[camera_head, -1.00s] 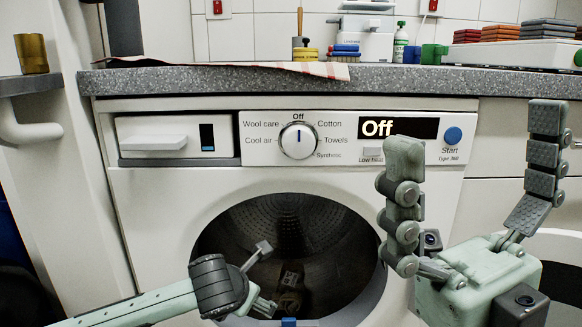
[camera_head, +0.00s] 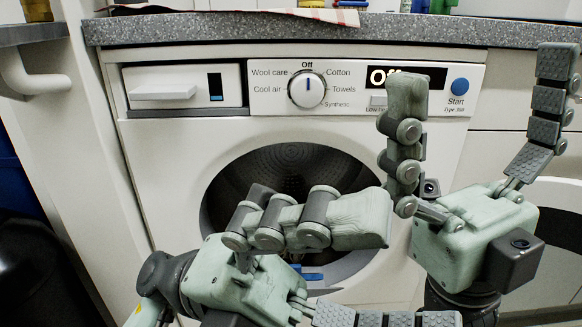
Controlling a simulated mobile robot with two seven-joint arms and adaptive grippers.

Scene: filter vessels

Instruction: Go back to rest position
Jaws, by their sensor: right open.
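My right gripper (camera_head: 480,74) is open and empty, with its two fingers pointing up and spread wide. It is in front of the right side of the washing machine (camera_head: 160,185), and one finger covers part of the display (camera_head: 436,76). My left gripper (camera_head: 415,269) lies low in the middle with its fingers pointing right. Its fingers are spread apart, with nothing seen between them. Its upper finger covers the lower part of the dark round drum opening (camera_head: 290,165).
The dial (camera_head: 307,89) points to Off. A grey speckled worktop (camera_head: 220,30) runs above the machine, with a striped cloth (camera_head: 325,15) at its edge. A blue part (camera_head: 312,276) shows below the drum opening. A white pipe (camera_head: 30,78) is at the left wall.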

